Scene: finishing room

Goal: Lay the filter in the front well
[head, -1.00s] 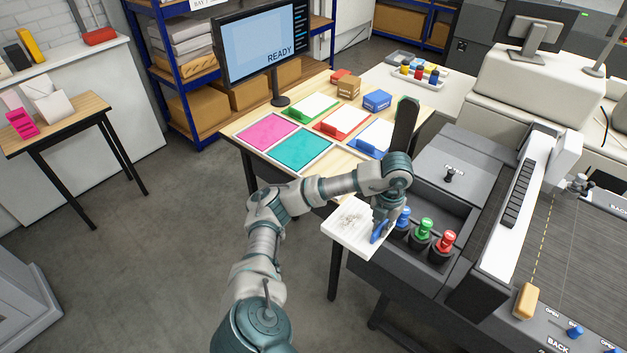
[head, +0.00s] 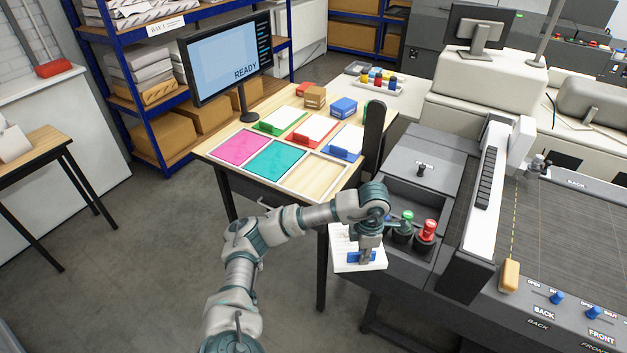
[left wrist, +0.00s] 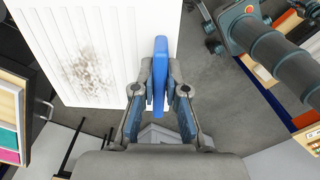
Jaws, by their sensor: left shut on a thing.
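The filter (head: 345,264) is a white pleated panel with a grey dirty patch and a blue tab. In the left wrist view the filter (left wrist: 85,50) fills the upper left, patch facing the camera. My left gripper (head: 362,253) is shut on the blue tab (left wrist: 160,75). It holds the filter out in front of the grey machine, over the floor beside the front edge. The arm hides part of the filter. I cannot tell which opening is the front well.
A grey recess (head: 408,195) in the machine holds bottles with green and red caps (head: 426,230). The flatbed (head: 560,235) at right has knobs marked BACK and FRONT (head: 594,312). A wooden table (head: 225,172) with coloured sheets stands behind my arm.

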